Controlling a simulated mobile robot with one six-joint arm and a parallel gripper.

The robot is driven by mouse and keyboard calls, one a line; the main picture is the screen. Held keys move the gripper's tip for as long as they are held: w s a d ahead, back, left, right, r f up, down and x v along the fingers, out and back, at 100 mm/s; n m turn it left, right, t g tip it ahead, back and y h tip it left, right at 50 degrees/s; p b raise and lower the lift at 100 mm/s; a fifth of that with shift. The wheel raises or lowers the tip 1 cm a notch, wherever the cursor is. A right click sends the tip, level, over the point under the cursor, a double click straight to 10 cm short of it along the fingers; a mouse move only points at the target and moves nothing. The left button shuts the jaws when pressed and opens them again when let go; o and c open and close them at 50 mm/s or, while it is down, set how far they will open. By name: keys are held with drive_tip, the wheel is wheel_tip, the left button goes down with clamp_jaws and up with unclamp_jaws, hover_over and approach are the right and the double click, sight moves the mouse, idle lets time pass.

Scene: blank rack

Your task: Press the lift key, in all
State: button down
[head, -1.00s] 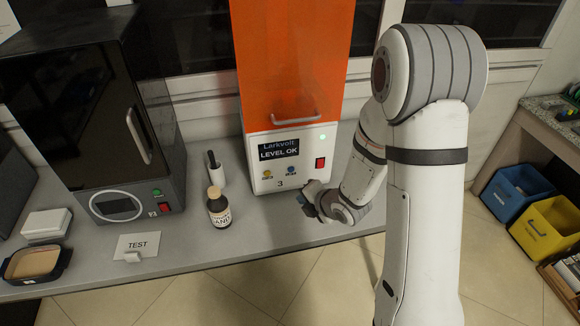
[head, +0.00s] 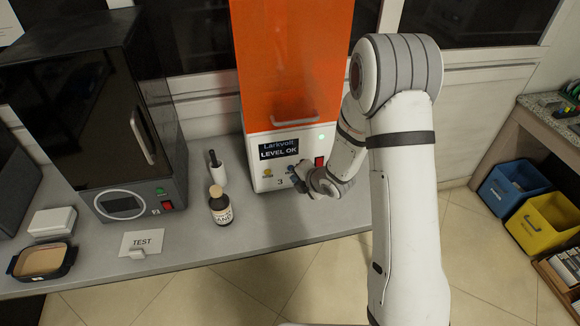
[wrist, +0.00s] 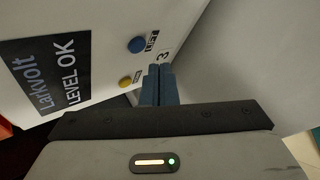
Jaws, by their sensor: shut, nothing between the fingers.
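The orange-hooded machine (head: 296,60) has a white front panel reading "Larkvolt" and "LEVEL OK" on its display (head: 278,149). Below are a yellow key (head: 267,171) and a blue key, with a "3" under them. In the wrist view the blue key (wrist: 137,45) and yellow key (wrist: 125,82) both show; their small labels are too blurred to read surely. My gripper (head: 298,182) is at the panel's lower right, its fingers shut and empty. In the wrist view the fingertips (wrist: 158,70) are beside the "3", just off both keys; contact with the panel cannot be told.
A red switch (head: 319,163) and a green light are on the panel's right. A brown bottle (head: 220,208) and a white holder (head: 216,168) stand left of the machine. A black machine (head: 95,120) and a TEST card (head: 142,242) are further left.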

drive_tip(key=shift+w+a, duration=0.2)
drive_tip(key=shift+w, duration=0.4)
idle(1.6)
drive_tip(key=shift+w+a+b, duration=0.1)
drive_tip(key=shift+w+b, duration=0.2)
drive_tip(key=shift+w, duration=0.1)
